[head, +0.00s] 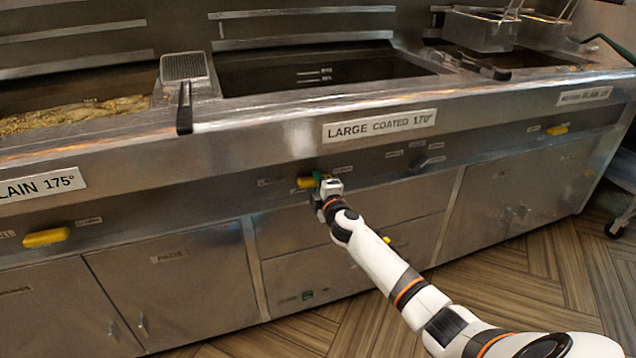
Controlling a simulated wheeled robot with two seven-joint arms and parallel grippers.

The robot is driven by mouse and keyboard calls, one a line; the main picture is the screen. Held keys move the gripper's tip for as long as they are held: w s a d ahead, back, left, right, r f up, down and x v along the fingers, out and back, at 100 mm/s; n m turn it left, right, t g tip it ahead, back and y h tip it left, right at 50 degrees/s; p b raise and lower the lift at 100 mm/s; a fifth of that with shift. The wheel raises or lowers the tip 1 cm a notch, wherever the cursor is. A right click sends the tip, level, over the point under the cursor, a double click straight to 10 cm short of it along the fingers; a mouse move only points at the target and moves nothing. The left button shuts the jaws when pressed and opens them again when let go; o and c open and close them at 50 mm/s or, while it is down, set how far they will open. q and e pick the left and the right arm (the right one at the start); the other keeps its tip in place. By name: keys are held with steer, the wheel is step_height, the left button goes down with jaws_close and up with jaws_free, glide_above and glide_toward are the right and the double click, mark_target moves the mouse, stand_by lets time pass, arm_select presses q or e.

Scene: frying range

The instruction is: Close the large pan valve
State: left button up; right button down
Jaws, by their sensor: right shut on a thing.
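The yellow valve handle (305,183) sits on the fryer front below the "LARGE COATED 170°" label (379,126). My right gripper (322,184) is at the right end of this handle and is shut on it. The gripper and wrist hide part of the handle, and its fingertips are small in the view. My right arm reaches in from the lower right. My left gripper is not in view.
Another yellow handle (46,237) is at the left, and one more yellow handle (557,130) is at the far right. A dark knob (430,161) is right of my gripper. Fry baskets (487,30) hang at the upper right. The wood floor (520,270) is clear at the lower right.

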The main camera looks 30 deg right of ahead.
steer(key=shift+n, duration=0.6)
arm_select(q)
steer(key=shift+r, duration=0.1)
arm_select(e)
steer(key=c, duration=1.3)
jaws_free()
steer(key=shift+a, duration=0.1)
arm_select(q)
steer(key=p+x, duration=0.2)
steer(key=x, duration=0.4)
arm_select(e)
steer(key=v, duration=1.2)
steer(key=shift+f, duration=0.1)
